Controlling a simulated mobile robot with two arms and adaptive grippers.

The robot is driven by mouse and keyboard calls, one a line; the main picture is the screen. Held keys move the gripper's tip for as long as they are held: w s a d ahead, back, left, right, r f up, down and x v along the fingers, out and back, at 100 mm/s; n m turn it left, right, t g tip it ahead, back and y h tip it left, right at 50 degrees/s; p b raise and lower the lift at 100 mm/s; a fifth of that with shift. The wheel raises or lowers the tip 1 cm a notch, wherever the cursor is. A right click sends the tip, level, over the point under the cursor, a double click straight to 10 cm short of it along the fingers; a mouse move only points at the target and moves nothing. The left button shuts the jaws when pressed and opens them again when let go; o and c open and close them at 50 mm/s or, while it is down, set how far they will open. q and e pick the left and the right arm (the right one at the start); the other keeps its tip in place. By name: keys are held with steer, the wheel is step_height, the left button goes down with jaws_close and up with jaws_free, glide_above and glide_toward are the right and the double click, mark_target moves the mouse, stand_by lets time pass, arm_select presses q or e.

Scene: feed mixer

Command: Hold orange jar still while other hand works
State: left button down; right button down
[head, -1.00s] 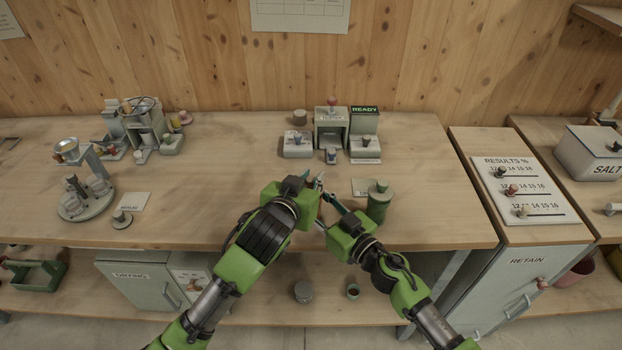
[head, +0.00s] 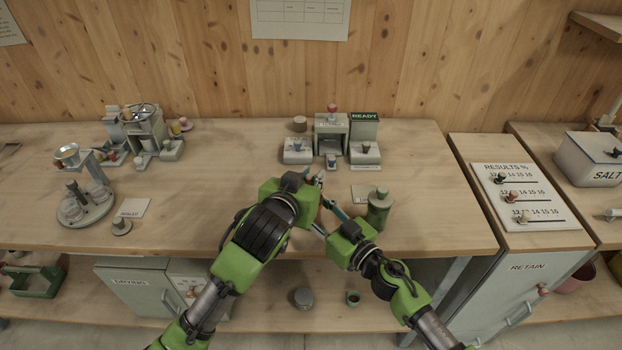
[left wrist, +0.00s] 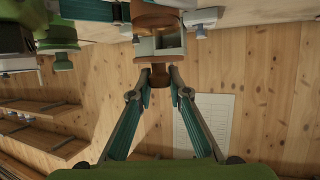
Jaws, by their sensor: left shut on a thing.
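My left gripper (head: 313,178) is over the front part of the bench in the head view. In the left wrist view my left gripper (left wrist: 160,85) has its two fingers closed in on a small orange-brown thing, which I take for the orange jar (left wrist: 160,76). In the head view the gripper mostly hides it. My right gripper (head: 319,213) is close beside the left one, slightly nearer the front edge, with its fingers apart. Its teal fingers also show at the top left of the left wrist view. Whether it touches anything is hidden.
A green lidded canister (head: 378,210) stands just right of my right gripper. Behind are a tester (head: 331,133) and a unit with a READY display (head: 364,130). A scale (head: 82,190) and a mixer (head: 145,125) stand at left.

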mark_target(312, 176)
arm_select(q)
step_height(312, 176, up, 3)
steer(key=shift+r, duration=0.15)
arm_select(e)
steer(key=c, duration=1.3)
jaws_free()
steer(key=shift+o, duration=0.2)
steer(key=v, duration=1.2)
